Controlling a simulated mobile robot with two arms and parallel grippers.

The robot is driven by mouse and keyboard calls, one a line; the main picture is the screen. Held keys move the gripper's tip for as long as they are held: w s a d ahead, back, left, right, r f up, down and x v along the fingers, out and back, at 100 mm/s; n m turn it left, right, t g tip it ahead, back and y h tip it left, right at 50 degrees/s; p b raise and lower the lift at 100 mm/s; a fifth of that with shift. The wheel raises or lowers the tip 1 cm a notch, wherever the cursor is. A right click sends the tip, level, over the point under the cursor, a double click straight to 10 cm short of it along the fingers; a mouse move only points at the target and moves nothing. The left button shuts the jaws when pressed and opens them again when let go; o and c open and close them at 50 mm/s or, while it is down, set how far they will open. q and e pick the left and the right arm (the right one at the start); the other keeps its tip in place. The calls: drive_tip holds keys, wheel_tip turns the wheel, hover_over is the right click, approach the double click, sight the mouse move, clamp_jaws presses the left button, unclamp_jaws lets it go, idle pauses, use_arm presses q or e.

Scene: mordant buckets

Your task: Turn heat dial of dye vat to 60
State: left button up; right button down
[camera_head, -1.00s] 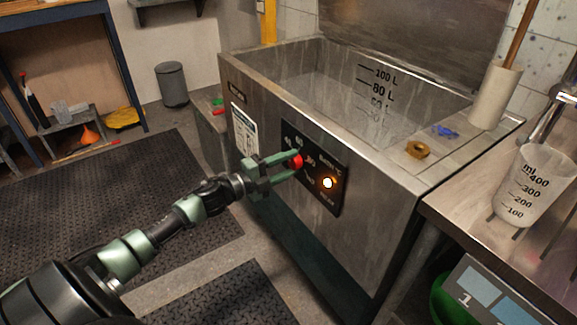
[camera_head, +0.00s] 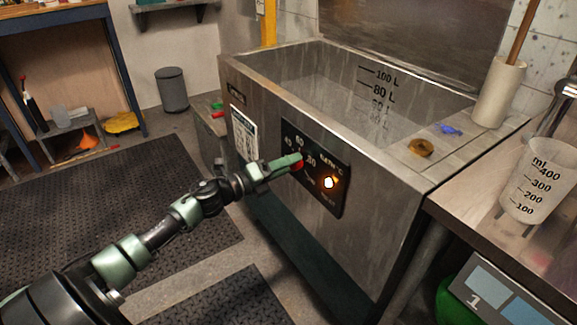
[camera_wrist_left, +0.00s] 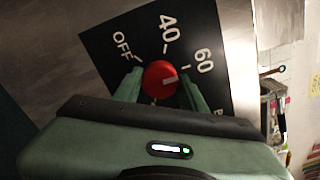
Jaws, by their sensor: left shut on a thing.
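The dye vat (camera_head: 375,190) is a steel tank with a black control panel (camera_head: 333,196) on its front. The red heat dial (camera_head: 299,165) sits on that panel, mostly covered by my left gripper (camera_head: 295,163) in the head view. The left wrist view shows the red dial (camera_wrist_left: 158,77) between the two green fingers, which are shut on it. Its white pointer mark points right in that view, close to the 60 label (camera_wrist_left: 204,61) and away from OFF and 40. The exact alignment is hard to tell. My right gripper is not in view.
An orange lamp (camera_head: 328,183) glows beside the dial. A brass nut (camera_head: 420,148) and a blue item (camera_head: 451,130) lie on the vat's rim ledge.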

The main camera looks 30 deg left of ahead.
use_arm(q)
drive_tip(key=shift+f, duration=0.1)
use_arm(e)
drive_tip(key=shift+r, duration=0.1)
use_arm(q)
drive_tip(key=o, duration=1.4)
drive_tip(key=shift+c, duration=0.2)
drive_tip(key=v, duration=0.7)
drive_tip(key=shift+s+a, duration=0.15)
drive_tip(key=shift+s, duration=0.2)
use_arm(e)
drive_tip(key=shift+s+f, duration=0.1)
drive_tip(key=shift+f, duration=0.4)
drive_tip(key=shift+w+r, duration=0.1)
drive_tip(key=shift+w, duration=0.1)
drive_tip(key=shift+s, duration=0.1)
